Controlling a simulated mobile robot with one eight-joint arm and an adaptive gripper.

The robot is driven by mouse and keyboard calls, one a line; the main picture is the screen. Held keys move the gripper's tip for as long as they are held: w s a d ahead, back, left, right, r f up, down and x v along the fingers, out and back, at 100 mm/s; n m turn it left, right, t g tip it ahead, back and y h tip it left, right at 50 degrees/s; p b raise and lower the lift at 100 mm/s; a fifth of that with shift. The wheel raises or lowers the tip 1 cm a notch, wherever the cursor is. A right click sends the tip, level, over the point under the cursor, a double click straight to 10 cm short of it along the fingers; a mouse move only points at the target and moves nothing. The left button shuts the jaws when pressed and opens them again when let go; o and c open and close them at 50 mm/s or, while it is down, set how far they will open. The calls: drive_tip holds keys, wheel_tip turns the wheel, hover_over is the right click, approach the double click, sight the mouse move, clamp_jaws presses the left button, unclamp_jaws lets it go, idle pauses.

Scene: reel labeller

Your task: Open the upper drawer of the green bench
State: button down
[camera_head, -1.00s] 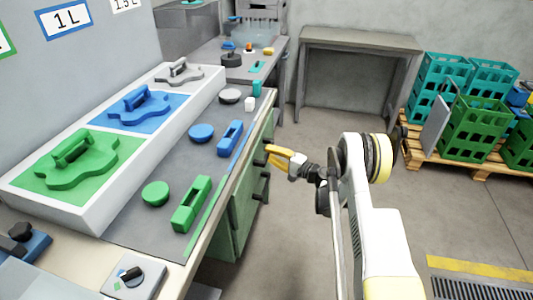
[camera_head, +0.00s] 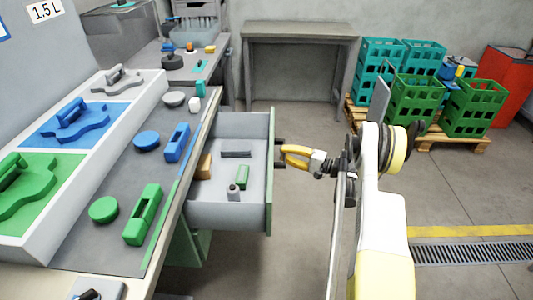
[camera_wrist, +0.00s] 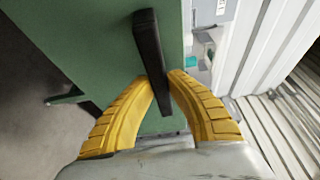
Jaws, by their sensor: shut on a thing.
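The upper drawer (camera_head: 235,210) of the green bench (camera_head: 190,247) is pulled out, with its grey inside showing in the head view. Its green front (camera_wrist: 95,40) fills the upper left of the wrist view. My gripper (camera_head: 284,159) is at the drawer front's outer side. In the wrist view my yellow fingers (camera_wrist: 160,92) are shut on the black drawer handle (camera_wrist: 150,48), one on each side of it. A brown block (camera_head: 204,166), a dark bar (camera_head: 236,154), a green block (camera_head: 242,177) and a small grey bottle (camera_head: 233,193) lie or stand in the drawer.
The bench top holds green and blue parts and a white tray (camera_head: 116,127) with coloured fields. A grey table (camera_head: 300,38) stands at the back. Crates (camera_head: 415,101) sit on a pallet at the back right.

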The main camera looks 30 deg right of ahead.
drive_tip(key=shift+s+d, duration=0.4)
drive_tip(key=shift+d, duration=0.35)
drive_tip(key=shift+s+d, duration=0.4)
drive_tip(key=shift+d, duration=0.3)
drive_tip(key=shift+s+d, duration=0.4)
drive_tip(key=shift+d, duration=0.35)
drive_tip(key=c, duration=1.3)
unclamp_jaws()
drive_tip(key=v, duration=1.2)
